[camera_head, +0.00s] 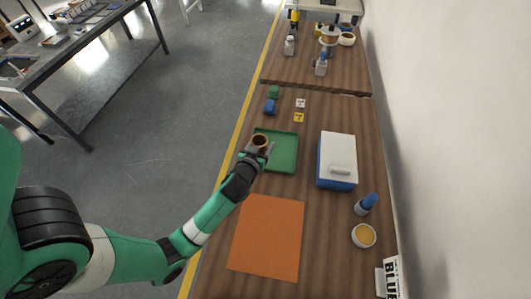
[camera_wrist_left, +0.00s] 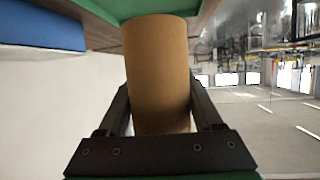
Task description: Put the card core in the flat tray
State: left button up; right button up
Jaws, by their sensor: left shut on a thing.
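The card core is a short brown tube. My left gripper (camera_head: 262,149) is shut on the card core (camera_head: 259,140) and holds it over the flat green tray (camera_head: 284,158), near the tray's left side. In the left wrist view, the card core (camera_wrist_left: 158,70) stands between the two fingers of my left gripper (camera_wrist_left: 160,108), and its far end meets the green tray (camera_wrist_left: 140,8) in the picture. I cannot tell whether the core touches the tray. My right gripper is not in view.
A blue box with a white lid (camera_head: 337,160) stands right of the tray. An orange mat (camera_head: 267,237) lies in front. A blue bottle (camera_head: 367,203) and a bowl (camera_head: 364,236) are at the right. Small green and blue items (camera_head: 271,106) and yellow tags (camera_head: 299,117) lie behind the tray.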

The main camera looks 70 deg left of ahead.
pick_arm(q)
jog(key=a+f, duration=0.1)
jog(key=w+a+f+b, duration=0.1)
jog(key=f, duration=0.1)
jog(key=w+a+f+b, duration=0.1)
jog(key=f, duration=0.1)
jog(key=shift+w+a, duration=0.1)
jog(key=shift+a, duration=0.1)
jog(key=shift+w+a+f, duration=0.1)
jog(key=shift+w+a, duration=0.05)
notch_tip(320, 180, down, 4)
jog(key=shift+w+a+r+b, duration=0.1)
jog(key=shift+a+b, duration=0.05)
jog(key=shift+b, duration=0.6)
jog(key=shift+r, duration=0.1)
jog(key=shift+f, duration=0.3)
jog(key=o, duration=1.4)
jog(key=shift+r, duration=0.1)
